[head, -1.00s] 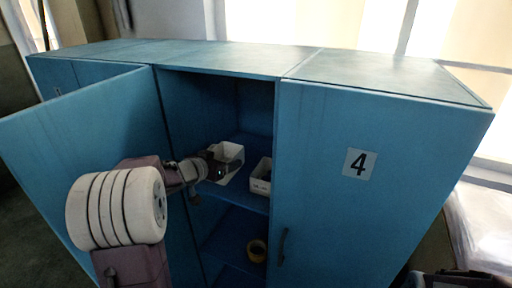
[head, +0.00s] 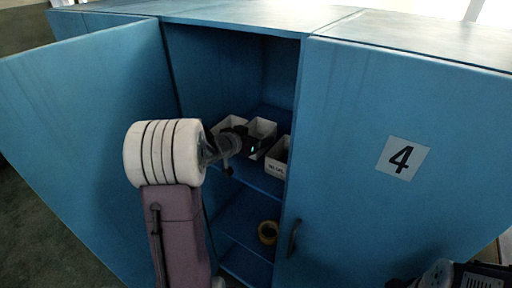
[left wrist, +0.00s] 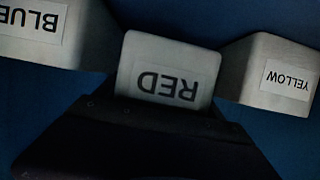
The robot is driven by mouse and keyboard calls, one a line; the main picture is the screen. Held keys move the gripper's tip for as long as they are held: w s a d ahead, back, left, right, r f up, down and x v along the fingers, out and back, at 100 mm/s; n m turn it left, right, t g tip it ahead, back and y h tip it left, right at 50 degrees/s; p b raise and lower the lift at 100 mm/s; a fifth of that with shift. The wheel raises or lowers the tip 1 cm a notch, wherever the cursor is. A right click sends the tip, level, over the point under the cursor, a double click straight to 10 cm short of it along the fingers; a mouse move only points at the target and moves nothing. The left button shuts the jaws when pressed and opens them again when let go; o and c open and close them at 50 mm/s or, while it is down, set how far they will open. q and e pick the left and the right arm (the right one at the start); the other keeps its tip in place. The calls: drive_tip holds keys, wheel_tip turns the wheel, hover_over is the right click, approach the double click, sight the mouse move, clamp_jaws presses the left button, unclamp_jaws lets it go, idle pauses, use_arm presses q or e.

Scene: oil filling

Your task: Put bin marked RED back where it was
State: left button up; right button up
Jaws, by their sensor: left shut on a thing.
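The white bin marked RED (left wrist: 168,72) is in the middle of the left wrist view, its label upside down. The dark jaws of my left gripper (left wrist: 165,118) are shut on its near wall. In the head view my left gripper (head: 254,147) reaches into the open cabinet, at the middle white bin (head: 264,127). This bin stands in a row between two others on the upper shelf (head: 250,174). Whether its bottom touches the shelf is hidden.
A bin marked BLUE (left wrist: 52,45) and one marked YELLOW (left wrist: 262,72) flank the RED bin closely. The cabinet door (head: 85,120) stands open at left; door 4 (head: 380,210) is closed at right. A yellow roll (head: 268,232) lies on a lower shelf.

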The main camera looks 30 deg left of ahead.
use_arm(q)
wheel_tip(320, 180, down, 2)
drive_tip(key=shift+f, duration=0.2)
drive_tip(key=shift+f+b, duration=0.2)
drive_tip(key=shift+b, duration=0.1)
drive_tip(key=shift+w, duration=0.1)
use_arm(e)
drive_tip(key=shift+f, duration=0.7)
use_arm(q)
drive_tip(key=shift+f, duration=0.1)
drive_tip(key=o, duration=1.1)
use_arm(e)
drive_tip(key=shift+f, duration=0.1)
